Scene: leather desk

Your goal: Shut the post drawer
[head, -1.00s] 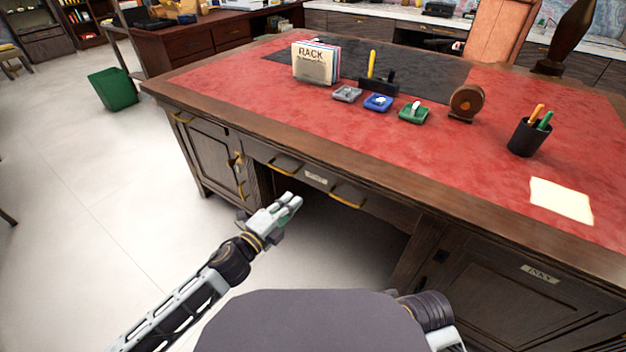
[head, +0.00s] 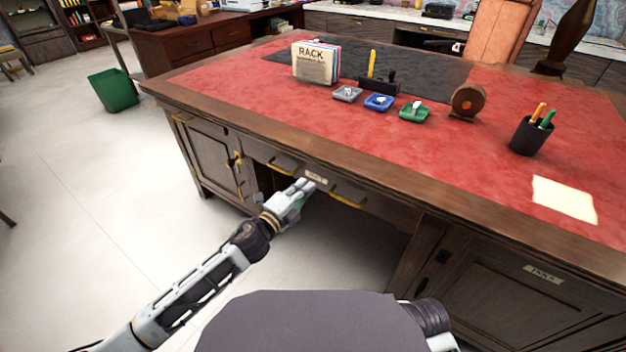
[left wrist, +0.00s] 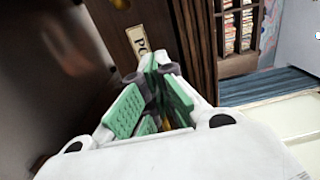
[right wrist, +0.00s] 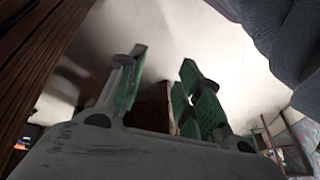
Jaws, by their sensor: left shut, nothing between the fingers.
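The post drawer (head: 328,184) is the wide wooden front under the desk's near edge, with two brass handles and a pale label. It looks close to the desk edge; how far it stands out I cannot tell. My left gripper (head: 307,184) is shut and empty, its tips at the drawer front by the label, between the handles. In the left wrist view, the fingers (left wrist: 158,68) point at the drawer front, and part of the label (left wrist: 138,40) shows beyond them. Contact is unclear. My right gripper (right wrist: 160,75) is open and empty in the right wrist view, hidden in the head view.
The desk (head: 250,95) has a red leather top with a letter rack (head: 315,65), small trays, a pen cup (head: 531,135) and a paper sheet (head: 563,199). Cabinets flank the open knee space (head: 345,240). Floor at the left is clear around a green bin (head: 113,91).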

